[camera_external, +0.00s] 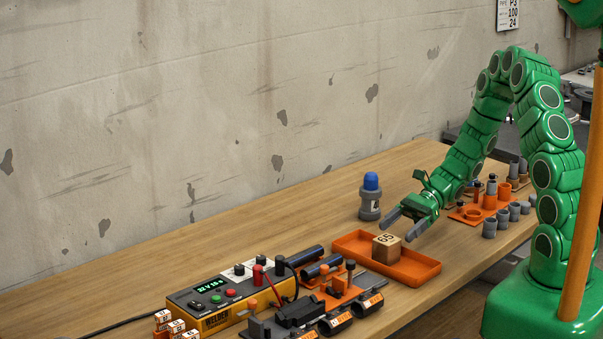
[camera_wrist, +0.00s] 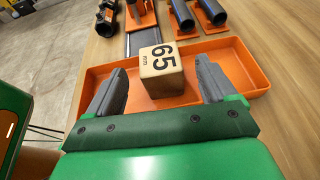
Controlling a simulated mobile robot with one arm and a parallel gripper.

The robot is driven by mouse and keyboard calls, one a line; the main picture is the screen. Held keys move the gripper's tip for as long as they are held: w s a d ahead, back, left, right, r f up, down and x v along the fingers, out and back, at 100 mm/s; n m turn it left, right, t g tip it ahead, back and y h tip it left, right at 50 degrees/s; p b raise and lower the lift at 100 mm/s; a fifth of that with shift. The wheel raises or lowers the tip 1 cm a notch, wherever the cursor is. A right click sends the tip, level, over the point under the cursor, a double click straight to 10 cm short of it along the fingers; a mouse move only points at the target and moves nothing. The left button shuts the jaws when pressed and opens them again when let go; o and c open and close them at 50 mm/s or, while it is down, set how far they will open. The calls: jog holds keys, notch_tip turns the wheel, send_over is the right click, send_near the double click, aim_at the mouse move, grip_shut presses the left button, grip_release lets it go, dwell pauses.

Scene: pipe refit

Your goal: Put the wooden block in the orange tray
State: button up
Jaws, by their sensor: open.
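The wooden block (camera_external: 386,247) is a small tan cube marked 65. It sits inside the orange tray (camera_external: 425,271), near the tray's middle. In the wrist view the block (camera_wrist: 161,75) appears between and just beyond my two grey fingertips, with gaps on both sides, and the orange tray (camera_wrist: 240,60) spreads around it. My gripper (camera_external: 402,229) is open and empty, behind and above the block in the outside view. It also shows open in the wrist view (camera_wrist: 160,85). The block's underside is hidden.
A yellow welder box (camera_external: 220,305) and dark pipes on orange holders (camera_external: 325,262) stand left of the tray. A grey fitting with a blue cap (camera_external: 370,197) stands behind it. Grey pipe fittings (camera_external: 490,227) and an orange rack are at right. Bare wood lies at the back left.

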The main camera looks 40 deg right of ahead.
jog(key=w+v, duration=0.1)
jog(key=v, duration=0.9)
jog(key=s+a+r+n+g+h, duration=0.3)
jog(key=s+a+r+n, duration=0.15)
jog(key=s+r, duration=0.2)
jog(key=s+a+r+n+g+h, duration=0.2)
jog(key=s+a+r+n+h, duration=0.15)
jog(key=s+r+n, duration=0.3)
jog(key=s+d+r+n+t+h, duration=0.1)
jog(key=s+d+r+n+h, duration=0.1)
jog(key=s, duration=0.6)
jog(key=s+d+r+n+t+h, duration=0.1)
jog(key=s+d+r+n+h, duration=0.1)
jog(key=s+r+n+h, duration=0.3)
jog(key=s, duration=0.3)
jog(key=shift+d+n, duration=0.25)
jog(key=shift+n, duration=0.05)
jog(key=shift+f+h, duration=0.1)
jog(key=shift+h, duration=0.15)
